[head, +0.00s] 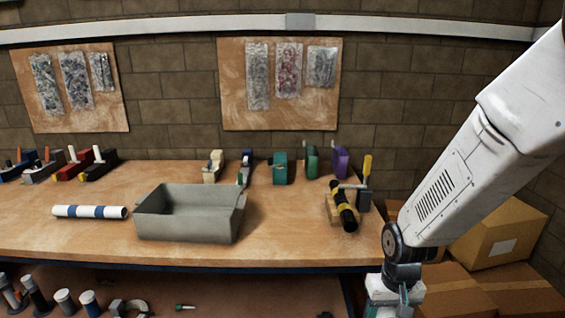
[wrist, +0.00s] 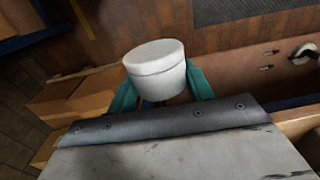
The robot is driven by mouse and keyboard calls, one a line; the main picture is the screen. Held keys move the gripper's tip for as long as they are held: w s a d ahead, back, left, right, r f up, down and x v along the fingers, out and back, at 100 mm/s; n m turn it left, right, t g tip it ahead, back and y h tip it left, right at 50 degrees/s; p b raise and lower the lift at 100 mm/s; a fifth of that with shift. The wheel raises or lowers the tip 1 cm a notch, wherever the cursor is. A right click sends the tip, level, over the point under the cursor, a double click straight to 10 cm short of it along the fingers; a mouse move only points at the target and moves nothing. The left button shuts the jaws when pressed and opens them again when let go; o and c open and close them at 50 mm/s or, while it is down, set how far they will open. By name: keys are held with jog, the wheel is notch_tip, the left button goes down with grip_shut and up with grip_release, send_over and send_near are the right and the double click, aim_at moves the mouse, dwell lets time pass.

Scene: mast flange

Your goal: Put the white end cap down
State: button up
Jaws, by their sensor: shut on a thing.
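The white end cap (wrist: 156,68) is a short round cylinder in the wrist view. My gripper (wrist: 158,95) has its teal fingers on either side of it and is shut on it. In the head view my gripper (head: 396,296) is low at the right, past the right end of the workbench (head: 300,245), and mostly cut off by the bottom edge. The cap cannot be made out clearly there. In the wrist view the cap is held in the air, with the floor and a lower shelf beyond it.
A grey bin (head: 185,228) stands mid-bench, with a white tube with blue bands (head: 90,212) to its left. A black tube with yellow bands (head: 343,206) sits in a clamp at the right. Cardboard boxes (head: 498,240) stand right of the bench. The bench front is clear.

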jog(key=shift+r, duration=0.2)
jog(key=w+d+f, duration=0.1)
jog(key=w+f, duration=0.2)
jog(key=w, duration=0.4)
jog(key=w+d+f, duration=0.2)
jog(key=w+f, duration=0.2)
jog(key=w, duration=0.4)
jog(key=shift+f, duration=0.3)
